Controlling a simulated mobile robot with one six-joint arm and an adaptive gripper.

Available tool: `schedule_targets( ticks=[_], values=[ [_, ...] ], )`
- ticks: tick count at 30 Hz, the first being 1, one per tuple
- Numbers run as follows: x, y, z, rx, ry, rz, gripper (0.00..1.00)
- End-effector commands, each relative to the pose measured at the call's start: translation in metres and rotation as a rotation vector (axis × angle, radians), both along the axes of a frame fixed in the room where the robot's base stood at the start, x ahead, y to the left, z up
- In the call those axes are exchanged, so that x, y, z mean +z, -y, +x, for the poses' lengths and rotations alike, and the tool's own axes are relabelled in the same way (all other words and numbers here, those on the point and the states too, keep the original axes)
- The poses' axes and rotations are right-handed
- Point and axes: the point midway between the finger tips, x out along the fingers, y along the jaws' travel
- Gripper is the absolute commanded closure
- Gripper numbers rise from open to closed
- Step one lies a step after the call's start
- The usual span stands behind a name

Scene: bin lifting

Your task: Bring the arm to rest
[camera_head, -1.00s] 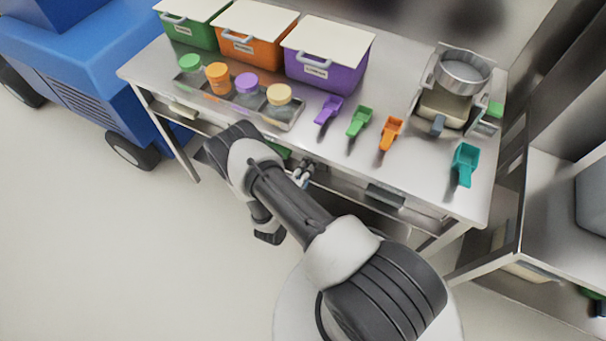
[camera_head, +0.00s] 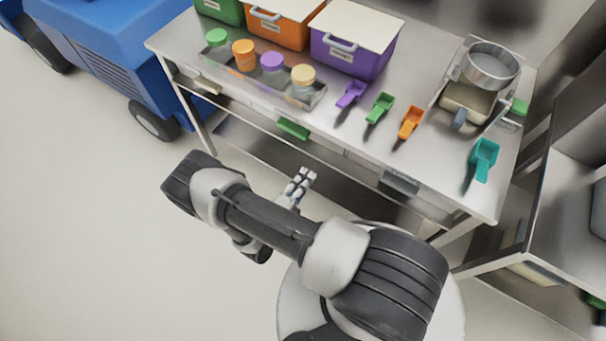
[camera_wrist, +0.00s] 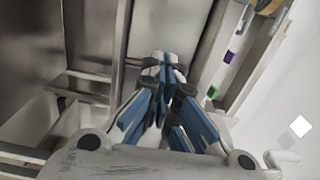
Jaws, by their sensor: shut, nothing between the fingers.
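My gripper (camera_head: 301,180) is in front of the steel table, below the level of its top, in the head view. My arm is folded back over the floor, with its elbow to the left. In the wrist view my gripper (camera_wrist: 165,62) shows blue-padded fingers with their tips together. The fingers are shut and hold nothing. A gap of floor shows between my arm and the table front in the head view.
The steel table (camera_head: 420,150) carries lidded bins, including a purple bin (camera_head: 352,55), a tray of jars (camera_head: 318,97), several scoops and a scale with a metal bowl (camera_head: 490,66). A blue vehicle (camera_head: 110,60) stands left. A second steel bench (camera_head: 560,205) stands right. Open floor (camera_head: 80,230) lies left.

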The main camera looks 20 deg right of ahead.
Motion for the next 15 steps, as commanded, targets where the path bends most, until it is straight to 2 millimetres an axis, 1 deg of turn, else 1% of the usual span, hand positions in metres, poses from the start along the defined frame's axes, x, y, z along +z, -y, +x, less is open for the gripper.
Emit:
schedule_targets(
  ticks=[5,8,11,14,15],
  values=[
    [0.000,-0.004,-0.003,0.000,0.001,0.001,1.00],
    [0.007,-0.004,0.000,-0.023,0.024,0.018,1.00],
    [0.031,-0.003,0.008,-0.094,0.099,0.078,1.00],
    [0.069,0.001,0.015,-0.217,0.229,0.175,1.00],
    [0.086,0.004,0.016,-0.277,0.292,0.219,1.00]
  ],
)
